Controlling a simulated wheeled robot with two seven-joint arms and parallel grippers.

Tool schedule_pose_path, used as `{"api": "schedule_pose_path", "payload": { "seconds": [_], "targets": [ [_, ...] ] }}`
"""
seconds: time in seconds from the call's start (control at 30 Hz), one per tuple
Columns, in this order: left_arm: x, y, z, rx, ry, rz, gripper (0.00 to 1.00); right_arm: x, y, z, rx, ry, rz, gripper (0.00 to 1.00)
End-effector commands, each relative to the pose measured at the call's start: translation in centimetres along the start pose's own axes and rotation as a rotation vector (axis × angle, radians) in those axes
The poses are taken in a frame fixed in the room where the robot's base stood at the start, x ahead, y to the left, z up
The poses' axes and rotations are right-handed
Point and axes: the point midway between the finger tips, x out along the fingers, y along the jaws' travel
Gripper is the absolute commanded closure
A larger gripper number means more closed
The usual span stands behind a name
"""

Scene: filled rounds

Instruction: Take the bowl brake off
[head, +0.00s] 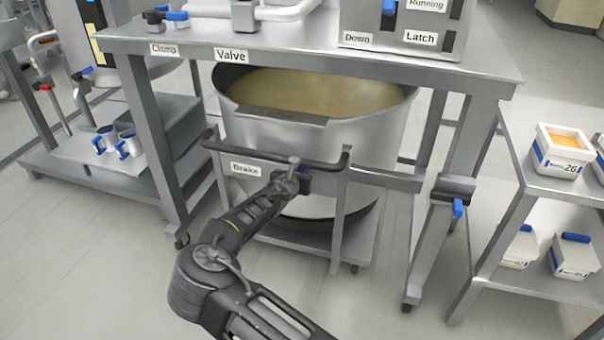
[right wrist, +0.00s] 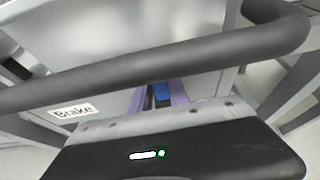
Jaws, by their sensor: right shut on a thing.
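A large steel bowl (head: 370,125) filled with a yellowish mass stands on a wheeled trolley under the table. A label "Brake" (head: 246,169) sits on the trolley's front plate, and it also shows in the right wrist view (right wrist: 73,112). My right gripper (head: 300,178) is at the trolley front, just right of the label and by the dark push handle (head: 270,158). In the right wrist view its purple-sided fingers (right wrist: 161,97) are shut on a blue piece, the brake lever (right wrist: 161,92), partly hidden by the gripper body. The handle crosses in front of the fingers in that view. My left gripper is not in view.
The table (head: 290,48) above carries parts labelled Clamp, Valve and Latch. A blue-handled lever (head: 457,208) is on the table leg at right. A shelf (head: 560,187) with white tubs stands at the right. Floor (head: 80,250) is clear at the lower left.

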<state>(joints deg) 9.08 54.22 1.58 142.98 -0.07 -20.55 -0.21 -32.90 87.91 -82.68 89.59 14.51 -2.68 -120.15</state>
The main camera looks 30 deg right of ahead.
Motion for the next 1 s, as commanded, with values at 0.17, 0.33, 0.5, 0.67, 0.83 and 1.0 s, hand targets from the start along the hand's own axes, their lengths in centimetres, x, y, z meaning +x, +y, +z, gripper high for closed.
{"api": "schedule_pose_path", "payload": {
  "seconds": [0.17, 0.33, 0.5, 0.67, 0.83, 1.0],
  "targets": [
    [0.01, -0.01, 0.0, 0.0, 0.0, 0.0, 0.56, 0.01, 0.06, -0.09, -0.011, 0.001, -0.001, 1.0],
    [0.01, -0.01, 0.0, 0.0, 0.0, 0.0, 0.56, 0.01, 0.08, -0.12, -0.011, 0.002, 0.0, 1.0],
    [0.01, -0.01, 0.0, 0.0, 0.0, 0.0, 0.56, 0.01, 0.06, -0.11, -0.009, 0.002, 0.0, 0.65],
    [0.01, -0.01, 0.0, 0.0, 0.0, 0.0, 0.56, 0.01, 0.04, -0.08, -0.008, 0.001, 0.0, 0.56],
    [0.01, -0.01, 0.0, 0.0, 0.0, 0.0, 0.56, 0.0, 0.03, -0.07, -0.007, 0.001, 0.0, 0.56],
    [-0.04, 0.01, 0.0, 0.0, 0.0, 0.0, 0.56, -0.72, 0.1, -0.02, -0.007, 0.001, 0.0, 0.56]
  ]
}}
